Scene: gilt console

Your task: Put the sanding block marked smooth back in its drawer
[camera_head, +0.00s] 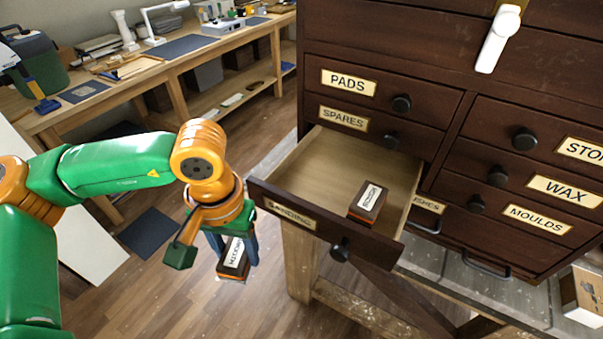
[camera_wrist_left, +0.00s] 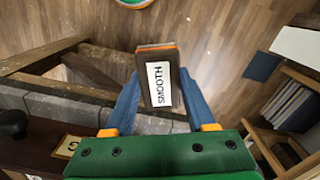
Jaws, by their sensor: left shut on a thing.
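My left gripper (camera_head: 232,250) is shut on the brown sanding block marked SMOOTH (camera_head: 234,262) and holds it in the air, to the left of the open drawer. In the left wrist view the same block (camera_wrist_left: 158,82) sits between the two blue fingers (camera_wrist_left: 155,105), its white label facing the camera. The drawer labelled SANDING (camera_head: 292,214) is pulled out. Another block (camera_head: 368,203) with a white label, seemingly ROUGH, lies inside it near the front right. The rest of the drawer floor is bare. My right gripper is not seen.
The dark cabinet (camera_head: 455,95) has other closed drawers, labelled PADS, SPARES, WAX and MOULDS. A white handle-like object (camera_head: 497,40) hangs at its top. A workbench (camera_head: 180,58) stands at the back left. Open floor lies below the gripper.

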